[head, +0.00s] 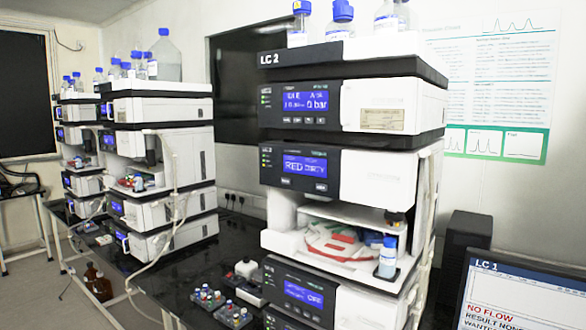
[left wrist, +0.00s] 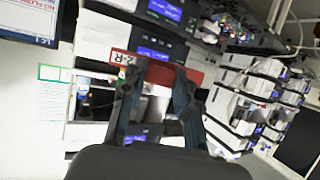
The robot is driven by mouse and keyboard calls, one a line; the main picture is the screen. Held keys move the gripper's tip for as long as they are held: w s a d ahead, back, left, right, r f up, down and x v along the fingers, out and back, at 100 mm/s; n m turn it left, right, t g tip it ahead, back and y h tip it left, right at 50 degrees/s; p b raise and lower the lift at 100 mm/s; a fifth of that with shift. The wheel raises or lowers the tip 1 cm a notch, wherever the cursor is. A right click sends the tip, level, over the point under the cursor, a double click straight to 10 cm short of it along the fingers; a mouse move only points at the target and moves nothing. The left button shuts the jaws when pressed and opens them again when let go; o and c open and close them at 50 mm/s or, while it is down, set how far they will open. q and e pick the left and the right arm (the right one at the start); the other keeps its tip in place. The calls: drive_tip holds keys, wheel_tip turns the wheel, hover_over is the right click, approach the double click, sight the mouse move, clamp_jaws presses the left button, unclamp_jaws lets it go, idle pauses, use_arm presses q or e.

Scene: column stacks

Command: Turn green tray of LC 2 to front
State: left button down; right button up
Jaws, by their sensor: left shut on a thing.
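The LC 2 stack (head: 345,120) stands in the middle of the head view. Its open bay holds a round tray carousel (head: 333,241) with red and white parts and a little green at the back left; which sector faces front is hard to tell. The display above the bay (head: 305,168) seems to read RED DIRTY. In the left wrist view, my left gripper (left wrist: 158,90) is shut on a red piece (left wrist: 160,72) with a white label that seems to read 2-R. The head view shows neither gripper.
A blue-capped bottle (head: 387,257) stands at the bay's right front. Racks of small vials (head: 207,297) lie on the black bench to the left. A second stack (head: 160,160) stands further left, and the LC 1 monitor (head: 525,295) is at the right front.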

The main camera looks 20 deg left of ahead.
clamp_jaws()
drive_tip(key=shift+a, duration=0.1)
idle(1.2)
